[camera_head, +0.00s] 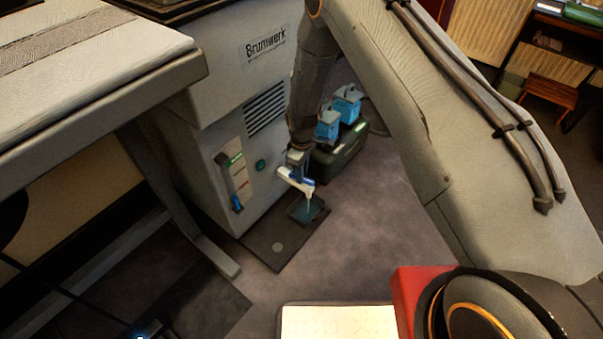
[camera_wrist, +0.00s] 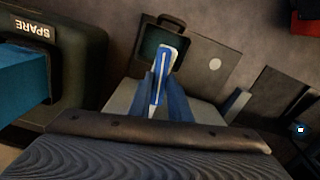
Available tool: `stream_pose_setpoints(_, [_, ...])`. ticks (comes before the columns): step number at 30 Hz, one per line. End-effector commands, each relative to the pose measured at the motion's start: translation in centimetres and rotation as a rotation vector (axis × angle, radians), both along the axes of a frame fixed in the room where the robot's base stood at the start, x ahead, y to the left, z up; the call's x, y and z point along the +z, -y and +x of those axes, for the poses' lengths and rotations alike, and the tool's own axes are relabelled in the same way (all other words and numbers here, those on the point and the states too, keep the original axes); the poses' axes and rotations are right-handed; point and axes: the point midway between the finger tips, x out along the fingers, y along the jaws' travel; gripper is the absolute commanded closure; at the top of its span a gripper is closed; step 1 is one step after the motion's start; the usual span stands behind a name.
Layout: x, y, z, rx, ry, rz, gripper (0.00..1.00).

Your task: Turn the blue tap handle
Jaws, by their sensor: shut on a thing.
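The blue and white tap handle (camera_wrist: 163,72) shows in the wrist view between the blue fingers of my gripper (camera_wrist: 161,98). My gripper is shut on it. In the head view my gripper (camera_head: 298,160) reaches down to the white tap (camera_head: 296,180) at the right side of the grey Brumwerk machine (camera_head: 222,100). The fingers hide part of the handle there. A dark-rimmed square container (camera_head: 296,212) with a teal inside stands below the tap. Its rim also shows in the wrist view (camera_wrist: 181,22). A thin teal streak shows under the tap; I cannot tell if it is flowing liquid.
A dark case (camera_head: 340,150) with blue containers (camera_head: 346,104) stands behind my gripper; it reads SPARE in the wrist view (camera_wrist: 80,70). A dark mat (camera_head: 275,247) lies under the square container. A table (camera_head: 100,85) stands at left.

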Motion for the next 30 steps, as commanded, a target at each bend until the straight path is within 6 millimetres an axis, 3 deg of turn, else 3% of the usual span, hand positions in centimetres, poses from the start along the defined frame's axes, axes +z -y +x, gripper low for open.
stream_pose_setpoints(15, [0.10,-0.03,0.21,-0.019,0.004,0.001,1.00])
stream_pose_setpoints(16, [0.10,-0.03,0.21,-0.019,0.004,0.001,0.80])
stream_pose_setpoints(19, [0.09,-0.03,0.18,-0.018,0.004,0.001,0.64])
stream_pose_setpoints(30, [0.64,-0.07,0.10,-0.018,0.003,0.001,0.64])
